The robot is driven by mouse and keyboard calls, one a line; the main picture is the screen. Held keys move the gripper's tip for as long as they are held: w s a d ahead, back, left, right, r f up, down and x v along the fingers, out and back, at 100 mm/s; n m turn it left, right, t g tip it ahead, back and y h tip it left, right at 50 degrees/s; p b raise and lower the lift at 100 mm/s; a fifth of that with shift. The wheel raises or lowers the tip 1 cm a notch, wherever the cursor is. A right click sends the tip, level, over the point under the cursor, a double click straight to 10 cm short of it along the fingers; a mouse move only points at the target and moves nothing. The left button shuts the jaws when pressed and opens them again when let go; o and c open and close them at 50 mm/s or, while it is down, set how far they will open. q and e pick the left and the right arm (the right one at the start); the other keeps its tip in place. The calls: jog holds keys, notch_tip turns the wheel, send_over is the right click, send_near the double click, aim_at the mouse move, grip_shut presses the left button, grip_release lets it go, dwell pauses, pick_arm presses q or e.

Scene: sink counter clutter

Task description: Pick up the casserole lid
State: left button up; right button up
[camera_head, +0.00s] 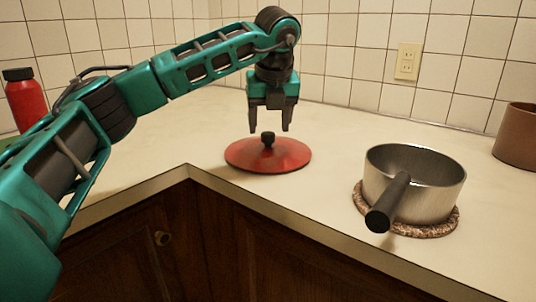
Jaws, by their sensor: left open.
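The casserole lid (290,155) is a round red disc with a black knob (268,139) at its centre. It lies flat on the counter near the inner corner. My left gripper (269,126) points straight down above the lid. Its two dark fingers are apart, one at each side of the knob as seen here, and their tips look a little above it. Nothing is held between them. My right gripper is not in view.
A steel saucepan (432,196) with a black handle stands on a speckled round trivet (445,228) at the right. A brown pot (517,138) is at the right edge, a red bottle (26,104) at the left. The tiled wall closes the back. Counter between lid and saucepan is clear.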

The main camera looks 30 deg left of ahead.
aim_at(268, 144)
pick_arm(q)
jog(key=x, duration=0.2)
jog(key=shift+a+f, duration=0.1)
jog(key=shift+f, duration=0.2)
grip_shut()
dwell(0.3)
jog(key=shift+r, duration=0.15)
dwell(0.6)
